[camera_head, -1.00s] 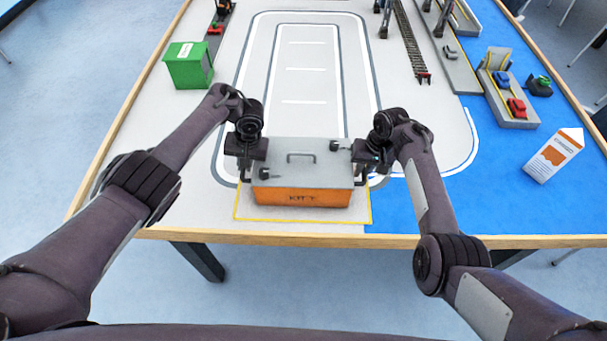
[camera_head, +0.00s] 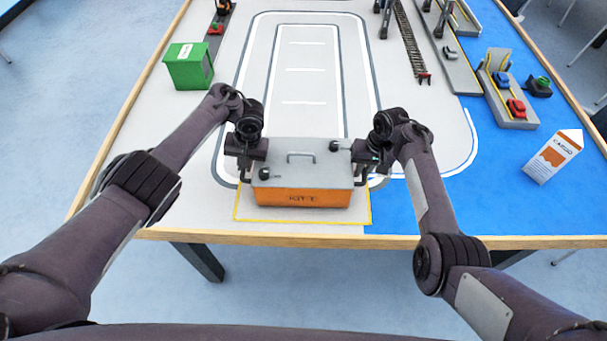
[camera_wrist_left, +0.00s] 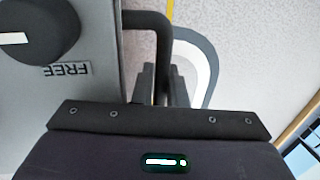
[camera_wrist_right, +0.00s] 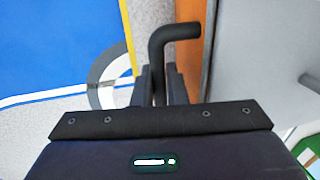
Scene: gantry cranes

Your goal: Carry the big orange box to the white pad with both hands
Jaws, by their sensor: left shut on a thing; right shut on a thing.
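The big orange box (camera_head: 290,197) has a grey lid with a handle on top, two dark knobs and lettering on its front. It stands level inside a yellow-outlined rectangle (camera_head: 245,213) near the table's front edge. My left gripper (camera_head: 246,173) is shut on the black side handle at the box's left end; the handle (camera_wrist_left: 163,50) shows between the fingers in the left wrist view. My right gripper (camera_head: 361,173) is shut on the handle at the right end, also seen in the right wrist view (camera_wrist_right: 160,62). I cannot clearly make out a separate white pad.
A green box (camera_head: 188,66) stands at the back left. The oval road marking (camera_head: 305,70) beyond the box is clear.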

